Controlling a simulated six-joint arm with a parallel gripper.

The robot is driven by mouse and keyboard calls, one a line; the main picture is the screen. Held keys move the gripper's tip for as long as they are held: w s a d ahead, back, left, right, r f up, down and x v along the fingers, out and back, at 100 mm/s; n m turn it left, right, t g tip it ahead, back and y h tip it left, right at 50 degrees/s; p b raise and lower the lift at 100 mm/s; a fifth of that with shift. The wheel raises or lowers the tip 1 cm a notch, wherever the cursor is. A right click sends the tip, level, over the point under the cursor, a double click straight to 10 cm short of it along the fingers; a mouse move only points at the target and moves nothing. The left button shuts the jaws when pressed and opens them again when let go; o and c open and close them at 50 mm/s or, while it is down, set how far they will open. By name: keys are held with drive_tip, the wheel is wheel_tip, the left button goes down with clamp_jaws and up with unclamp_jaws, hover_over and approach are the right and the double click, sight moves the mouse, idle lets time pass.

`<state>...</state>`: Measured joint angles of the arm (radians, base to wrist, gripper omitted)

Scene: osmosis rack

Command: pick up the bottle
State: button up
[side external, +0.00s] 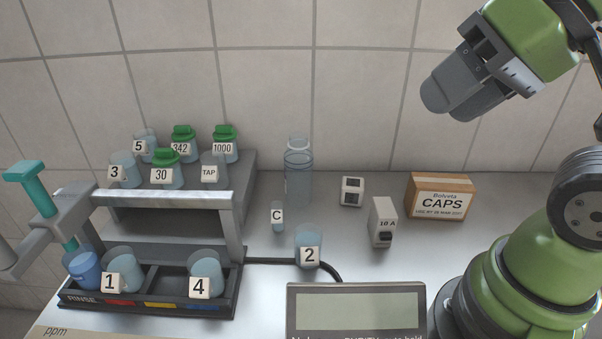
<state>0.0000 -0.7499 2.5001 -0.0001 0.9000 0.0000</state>
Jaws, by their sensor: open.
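A clear, bluish bottle (298,172) stands upright on the table near the back wall, right of the rack. My gripper (440,98) is at the upper right, high above the table and well away from the bottle. It is open, and no object shows between its grey fingers. The bottle's far side is hidden.
A grey rack (165,200) with labelled jars stands at left, with a black tray (150,302) in front. Cup 2 (309,243) and the small C vial (277,218) stand before the bottle.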

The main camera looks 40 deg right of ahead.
drive_tip(key=shift+o, duration=0.2)
drive_tip(key=o, duration=0.9)
drive_tip(key=m+g+h, duration=0.2)
drive_tip(key=g+h, duration=0.1)
drive_tip(key=h, duration=0.1)
hover_over(300, 138)
drive_tip(key=s+a, duration=0.2)
drive_tip(key=s, duration=0.2)
wheel_tip(300, 138, down, 8)
drive_tip(key=x, duration=0.7)
drive_tip(key=shift+w+r, duration=0.15)
drive_tip(key=shift+w, duration=0.25)
drive_tip(key=shift+x, duration=2.9)
